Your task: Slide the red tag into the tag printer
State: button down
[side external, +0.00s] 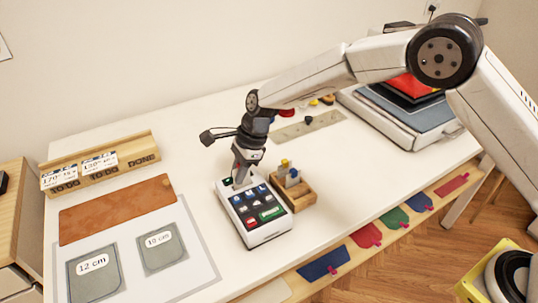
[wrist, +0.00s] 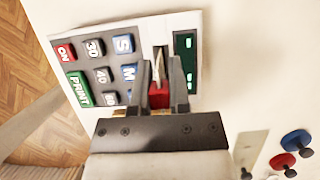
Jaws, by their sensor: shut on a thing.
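The tag printer (side external: 262,232) is a white box with dark, blue, green and red keys, standing on the white table. In the wrist view its white face (wrist: 185,20) shows keys at the left, a dark slot (wrist: 159,50) and a green display (wrist: 186,62). My gripper (side external: 241,182) points down at the printer's far end. In the wrist view my gripper (wrist: 161,80) is shut on the red tag (wrist: 159,98), in line with the slot. A pale strip reaches from the tag toward the slot. I cannot tell how deep it goes.
A wooden holder (side external: 303,197) with small upright pieces stands close to the printer's right. A wooden rack (side external: 100,165) and an orange board (side external: 118,210) lie left. A stacked tray (side external: 405,115) stands at the back right. Colored tags (side external: 367,235) line the front edge.

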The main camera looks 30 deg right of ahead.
jog(key=shift+f, duration=1.1)
jog(key=c, duration=0.5)
grip_release()
jog(key=shift+r, duration=0.15)
notch_tip(320, 180, up, 7)
jog(key=shift+s+d+r, duration=0.1)
jog(key=shift+d, duration=0.05)
jog(key=s+d+r, duration=0.1)
jog(key=s+d, duration=0.6)
jog(key=s, duration=0.3)
jog(key=s+d+r, duration=0.2)
jog(key=s+d, duration=0.6)
jog(key=s, duration=0.3)
jog(key=shift+s+d+r, duration=0.2)
jog(key=shift+r, duration=0.05)
